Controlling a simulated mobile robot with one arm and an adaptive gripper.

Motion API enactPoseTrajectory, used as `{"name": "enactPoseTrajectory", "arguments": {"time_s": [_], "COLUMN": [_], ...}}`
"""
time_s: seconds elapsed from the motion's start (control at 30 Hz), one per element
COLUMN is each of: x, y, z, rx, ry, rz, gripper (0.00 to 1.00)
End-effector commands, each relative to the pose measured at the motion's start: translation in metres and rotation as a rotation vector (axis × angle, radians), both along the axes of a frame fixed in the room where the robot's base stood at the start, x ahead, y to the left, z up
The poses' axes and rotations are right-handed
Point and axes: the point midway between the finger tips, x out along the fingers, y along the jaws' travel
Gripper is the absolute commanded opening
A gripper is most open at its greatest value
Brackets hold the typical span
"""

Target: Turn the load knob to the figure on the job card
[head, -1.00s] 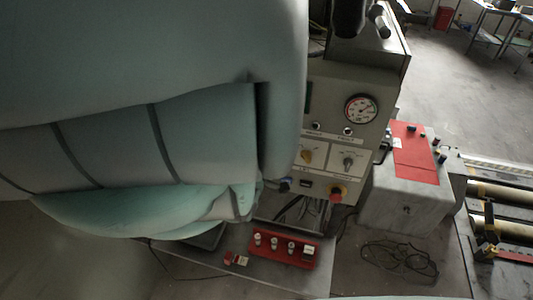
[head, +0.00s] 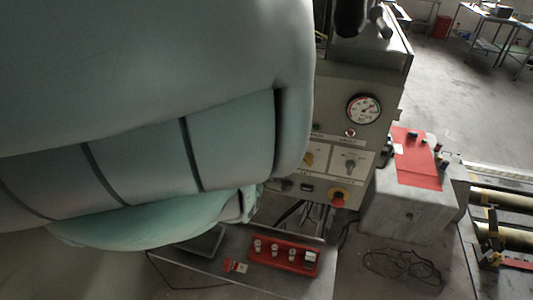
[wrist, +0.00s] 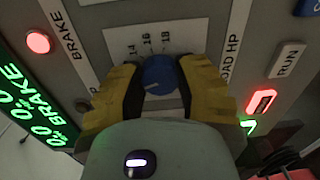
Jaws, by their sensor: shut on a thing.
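The blue load knob (wrist: 158,76) sits on a grey panel in the wrist view, beside the "LOAD HP" label (wrist: 232,45). A white scale (wrist: 150,40) with the figures 14, 16 and 18 shows above it. My gripper (wrist: 157,82) is shut on the knob, one yellow-padded finger on each side. The lower part of the scale is hidden by my fingers, and I cannot tell the knob's exact setting. In the head view my arm covers the left side and hides the gripper and the load knob. I cannot make out a job card.
A green "BRAKE" display (wrist: 35,105), a red lamp (wrist: 38,43) and a RUN button (wrist: 287,60) surround the knob. The head view shows a dial gauge (head: 364,108), a red emergency button (head: 338,198), a red tray (head: 284,255) and rollers (head: 503,236) at right.

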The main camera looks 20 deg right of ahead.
Motion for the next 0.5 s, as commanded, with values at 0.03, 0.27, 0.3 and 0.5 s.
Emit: {"name": "enactPoseTrajectory", "arguments": {"time_s": [0.03,0.27,0.3,0.5], "x": [-0.0023,-0.0021,-0.0018,-0.0009], "y": [-0.0033,-0.0032,-0.0028,-0.0015], "z": [0.0002,0.0005,0.0005,0.0005], "rx": [-0.002,-0.002,-0.002,-0.002], "ry": [0.001,-0.001,-0.001,-0.002], "rz": [-0.01,-0.01,-0.009,-0.005], "gripper": [0.0,0.44,0.48,0.67]}}
